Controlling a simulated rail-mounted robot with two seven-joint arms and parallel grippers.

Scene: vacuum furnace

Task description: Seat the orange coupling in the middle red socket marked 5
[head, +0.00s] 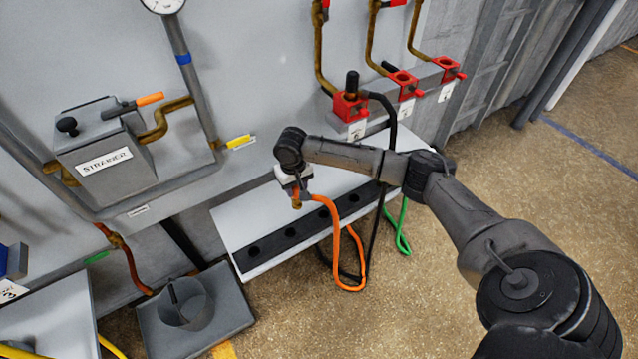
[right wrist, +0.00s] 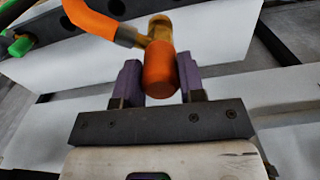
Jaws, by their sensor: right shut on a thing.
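My right gripper (head: 294,182) is above the front of the white shelf in the head view. It is shut on the orange coupling (head: 296,195), whose orange hose (head: 359,250) loops down off the shelf. In the right wrist view, the orange coupling (right wrist: 160,72) sits between the purple fingers of my right gripper (right wrist: 159,82), with a brass piece beyond it. The middle red socket (head: 404,82) is up and to the right of my gripper, on the wall ledge; it looks empty. The number on its label is too small to read. My left gripper is not in view.
The left red socket (head: 350,104) holds a black coupling with a black hose. The right red socket (head: 446,68) looks empty. A dark strip with several holes (head: 293,233) runs along the white shelf (head: 245,208). A green hose (head: 402,230) hangs at the shelf's right end.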

